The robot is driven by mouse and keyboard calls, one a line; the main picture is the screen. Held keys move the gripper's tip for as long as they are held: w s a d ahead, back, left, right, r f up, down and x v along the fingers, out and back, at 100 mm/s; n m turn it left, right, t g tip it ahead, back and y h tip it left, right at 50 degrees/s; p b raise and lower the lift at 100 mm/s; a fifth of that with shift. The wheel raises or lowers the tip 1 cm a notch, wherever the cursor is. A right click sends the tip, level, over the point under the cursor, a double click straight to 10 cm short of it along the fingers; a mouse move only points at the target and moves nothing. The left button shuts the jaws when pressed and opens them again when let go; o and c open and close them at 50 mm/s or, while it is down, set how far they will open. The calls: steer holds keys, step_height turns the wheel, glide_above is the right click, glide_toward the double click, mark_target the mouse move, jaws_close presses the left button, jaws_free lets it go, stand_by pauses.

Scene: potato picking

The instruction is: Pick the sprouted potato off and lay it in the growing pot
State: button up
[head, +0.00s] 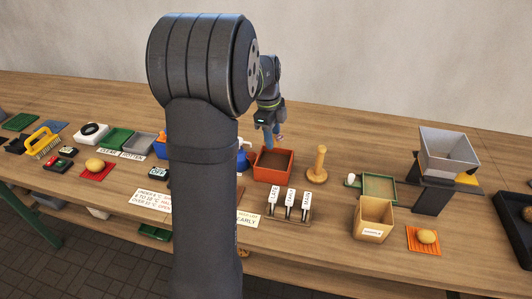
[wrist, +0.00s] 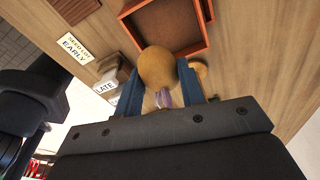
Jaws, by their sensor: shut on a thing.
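The sprouted potato (wrist: 157,66) is a tan, rounded tuber with purplish sprouts, seen in the wrist view. My gripper (wrist: 160,80) is shut on it, with a blue finger on either side and the sprouts toward the gripper body. In the head view my gripper (head: 270,137) is over the back part of the growing pot, and the potato is mostly hidden there. The growing pot (head: 272,177) is a square orange-red box with brown soil. In the wrist view the pot (wrist: 128,8) lies beyond the potato, which appears above or near its edge.
A wooden peg stand (head: 318,163) stands right of the pot. A rack of labelled markers (head: 290,205) is in front. A tan box (head: 373,220) and a potato on an orange mat (head: 427,237) are farther right. My arm hides the bench left of the pot.

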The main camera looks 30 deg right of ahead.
mark_target(274, 140)
steer(key=shift+w+d, duration=0.55)
steer(key=shift+d, duration=0.05)
steer(key=shift+f, duration=2.7)
steer(key=o, duration=1.1)
steer(key=shift+c, duration=0.2)
step_height(274, 140, up, 17)
steer(key=w+a, duration=0.1)
steer(key=shift+w+r, duration=0.15)
steer(key=shift+w, duration=0.2)
steer(key=f, duration=0.5)
steer(key=s+f, duration=0.1)
steer(key=f, duration=0.5)
steer(key=d+f, duration=0.1)
steer(key=f, duration=0.5)
steer(key=shift+s+f, duration=0.2)
steer(key=shift+s, duration=0.15)
steer(key=shift+r, duration=1.2)
